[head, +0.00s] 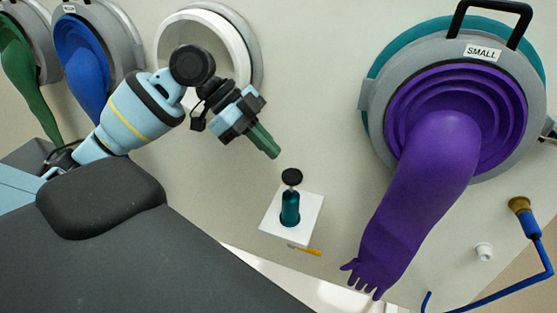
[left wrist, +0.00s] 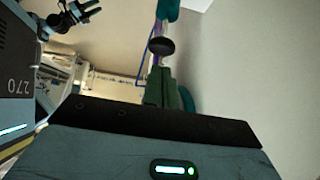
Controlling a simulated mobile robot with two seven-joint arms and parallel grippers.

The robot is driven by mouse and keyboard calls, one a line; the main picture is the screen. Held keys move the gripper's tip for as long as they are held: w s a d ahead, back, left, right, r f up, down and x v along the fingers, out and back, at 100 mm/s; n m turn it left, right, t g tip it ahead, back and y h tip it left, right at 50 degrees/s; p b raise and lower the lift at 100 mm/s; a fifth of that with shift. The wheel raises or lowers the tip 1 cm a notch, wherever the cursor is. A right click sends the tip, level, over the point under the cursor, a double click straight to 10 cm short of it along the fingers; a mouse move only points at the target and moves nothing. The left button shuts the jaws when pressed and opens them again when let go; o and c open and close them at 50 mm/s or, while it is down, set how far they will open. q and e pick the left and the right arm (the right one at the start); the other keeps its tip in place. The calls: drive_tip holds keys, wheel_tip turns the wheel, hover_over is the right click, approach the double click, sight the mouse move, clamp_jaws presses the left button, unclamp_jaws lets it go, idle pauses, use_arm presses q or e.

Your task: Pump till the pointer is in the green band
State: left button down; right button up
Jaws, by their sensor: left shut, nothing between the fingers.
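The pump is a teal cylinder (head: 290,208) with a round black knob (head: 292,176) on top, standing out from a white square plate (head: 309,212) on the wall. My left gripper (head: 272,151) is shut and empty, with green fingers, up and left of the knob and apart from it. In the left wrist view the shut fingers (left wrist: 172,94) point toward the black knob (left wrist: 161,46), with the teal body (left wrist: 168,10) beyond. What looks like my right gripper (left wrist: 88,10) shows small at the upper left there. No gauge, pointer or green band is visible.
A purple glove (head: 420,190) hangs from the port labelled SMALL, right of the pump. Blue (head: 82,62) and green (head: 22,70) gloves hang at the left.

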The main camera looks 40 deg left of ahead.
use_arm(q)
drive_tip(key=v, duration=0.5)
drive_tip(key=shift+d, duration=0.15)
use_arm(e)
drive_tip(key=shift+s+d+f, duration=0.1)
drive_tip(key=shift+s+d, duration=0.05)
drive_tip(key=shift+s, duration=0.05)
idle(1.0)
use_arm(q)
drive_tip(key=shift+s, duration=0.1)
use_arm(e)
drive_tip(key=shift+s, duration=0.1)
